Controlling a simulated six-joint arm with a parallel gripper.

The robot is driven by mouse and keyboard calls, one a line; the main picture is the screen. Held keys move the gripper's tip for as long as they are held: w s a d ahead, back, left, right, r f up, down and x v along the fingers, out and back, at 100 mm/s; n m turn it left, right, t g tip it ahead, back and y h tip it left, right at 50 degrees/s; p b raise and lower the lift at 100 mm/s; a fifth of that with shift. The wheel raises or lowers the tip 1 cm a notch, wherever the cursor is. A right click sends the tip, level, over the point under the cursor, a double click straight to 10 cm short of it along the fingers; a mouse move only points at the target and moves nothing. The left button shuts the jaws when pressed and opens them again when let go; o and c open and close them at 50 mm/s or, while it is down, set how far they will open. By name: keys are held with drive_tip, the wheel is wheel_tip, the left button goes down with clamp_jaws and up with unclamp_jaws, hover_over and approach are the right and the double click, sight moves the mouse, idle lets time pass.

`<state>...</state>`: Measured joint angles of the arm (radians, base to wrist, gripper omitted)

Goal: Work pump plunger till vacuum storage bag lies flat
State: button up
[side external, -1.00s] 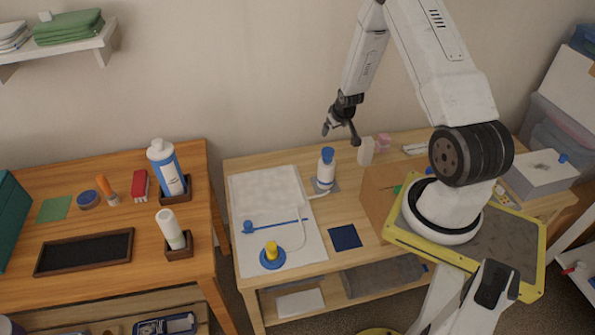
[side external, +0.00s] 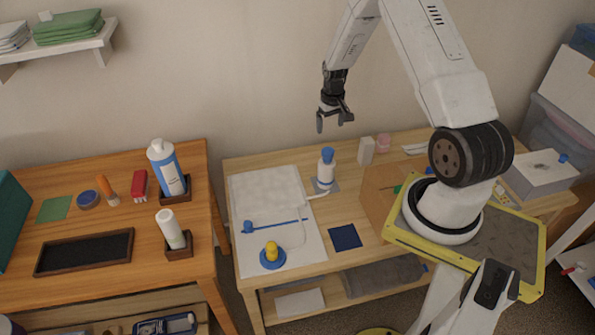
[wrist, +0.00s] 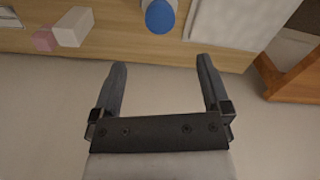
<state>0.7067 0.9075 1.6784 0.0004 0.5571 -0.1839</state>
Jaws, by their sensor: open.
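The pump (side external: 326,170) is a white bottle with a blue top, standing upright on a grey square on the light wooden table. Its blue top (wrist: 159,16) shows at the upper edge of the wrist view. The vacuum storage bag (side external: 265,187) is a pale sheet lying on the table left of the pump. A blue bar crosses the bag, and a yellow and blue round fitting (side external: 272,255) sits at its front end. A thin pale tube runs from the pump side toward the fitting. My gripper (side external: 334,125) is open and empty, pointing down above the pump, apart from it.
A white box (side external: 366,150) and a pink item (side external: 383,143) stand right of the pump. A dark blue square (side external: 345,237) lies in front. A brown box (side external: 377,190) is by my base. The left table (side external: 60,225) holds bottles and a black tray.

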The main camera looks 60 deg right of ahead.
sight(328, 150)
drive_tip(key=shift+f, duration=1.3)
drive_tip(key=shift+f, duration=0.15)
drive_tip(key=shift+f, duration=3.7)
drive_tip(key=c, duration=1.3)
drive_tip(key=shift+r, duration=2.45)
drive_tip(key=o, duration=1.3)
